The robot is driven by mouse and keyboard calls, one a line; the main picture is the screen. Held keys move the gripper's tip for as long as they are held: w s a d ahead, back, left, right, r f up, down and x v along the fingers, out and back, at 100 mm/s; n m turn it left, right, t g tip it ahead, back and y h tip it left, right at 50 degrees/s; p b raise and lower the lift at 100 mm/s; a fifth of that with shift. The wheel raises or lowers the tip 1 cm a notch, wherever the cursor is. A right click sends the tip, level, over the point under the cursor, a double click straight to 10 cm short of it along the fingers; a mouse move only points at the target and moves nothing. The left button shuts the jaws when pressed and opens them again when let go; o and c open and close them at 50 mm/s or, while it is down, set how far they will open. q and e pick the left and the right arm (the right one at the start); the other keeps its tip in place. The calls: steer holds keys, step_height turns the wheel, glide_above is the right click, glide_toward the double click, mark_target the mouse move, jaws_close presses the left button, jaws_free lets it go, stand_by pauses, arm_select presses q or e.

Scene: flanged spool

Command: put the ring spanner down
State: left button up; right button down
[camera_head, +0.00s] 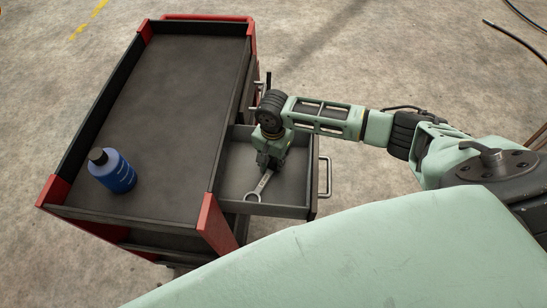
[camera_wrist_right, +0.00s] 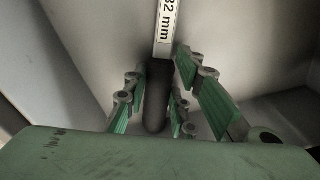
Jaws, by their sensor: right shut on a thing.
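The ring spanner (camera_head: 261,186) is a grey metal tool with a ring end pointing down and left in the head view. It is in the open drawer (camera_head: 291,190) of the trolley. My right gripper (camera_head: 265,168) reaches into the drawer from above and is shut on the spanner's upper part. In the wrist view the spanner's shaft (camera_wrist_right: 166,32) carries a "32 mm" label and runs between the fingers of my right gripper (camera_wrist_right: 160,78). I cannot tell whether the spanner touches the drawer floor. My left gripper is not in view.
The dark trolley top (camera_head: 180,85) has raised edges and red corners. A blue bottle (camera_head: 114,174) with a black cap stands at its near left. The drawer has walls around it and a metal handle (camera_head: 325,177) at its right. Its floor around the spanner is clear.

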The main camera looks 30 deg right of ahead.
mark_target(273, 162)
steer(key=shift+f, duration=0.15)
steer(key=c, duration=1.4)
jaws_free()
step_height(273, 162, up, 12)
steer(key=shift+a+f, duration=0.1)
